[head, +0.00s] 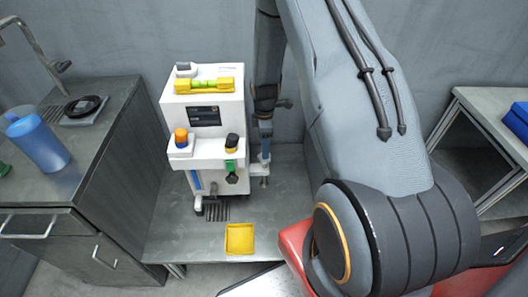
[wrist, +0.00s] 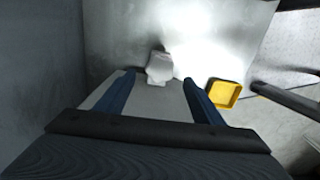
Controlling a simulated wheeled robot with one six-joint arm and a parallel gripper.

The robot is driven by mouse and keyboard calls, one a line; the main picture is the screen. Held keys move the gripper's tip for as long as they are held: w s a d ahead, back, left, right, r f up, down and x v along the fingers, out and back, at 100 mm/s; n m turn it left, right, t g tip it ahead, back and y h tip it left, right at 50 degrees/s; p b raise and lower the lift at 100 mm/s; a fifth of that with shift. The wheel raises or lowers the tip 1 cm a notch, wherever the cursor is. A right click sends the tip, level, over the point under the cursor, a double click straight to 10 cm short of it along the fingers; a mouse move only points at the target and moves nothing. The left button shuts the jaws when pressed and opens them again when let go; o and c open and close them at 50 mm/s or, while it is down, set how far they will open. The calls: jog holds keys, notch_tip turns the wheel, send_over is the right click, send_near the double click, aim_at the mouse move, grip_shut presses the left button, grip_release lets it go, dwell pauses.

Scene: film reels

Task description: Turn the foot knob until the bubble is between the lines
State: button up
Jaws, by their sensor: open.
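A white machine (head: 205,120) stands on a metal table, with a yellow spirit level (head: 204,86) on its top. The level's green vial shows, but the bubble's place against the lines is too small to tell. My gripper (head: 264,157) points down close beside the machine's right side, low near the table, partly hidden by the machine. In the wrist view its two blue fingers (wrist: 159,80) are apart, with nothing clearly held. A small pale piece (wrist: 160,68) lies just beyond the fingertips; it may be the foot knob, but I cannot tell.
A yellow tray (head: 239,239) lies on the table in front of the machine; it also shows in the wrist view (wrist: 225,93). A counter with a blue cup (head: 38,143) stands at left. A shelf (head: 492,112) is at right. My arm fills the right middle.

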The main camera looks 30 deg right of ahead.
jog(key=shift+f+p, duration=0.3)
jog(key=shift+f, duration=2.3)
jog(key=shift+c, duration=0.2)
jog(key=c, duration=1)
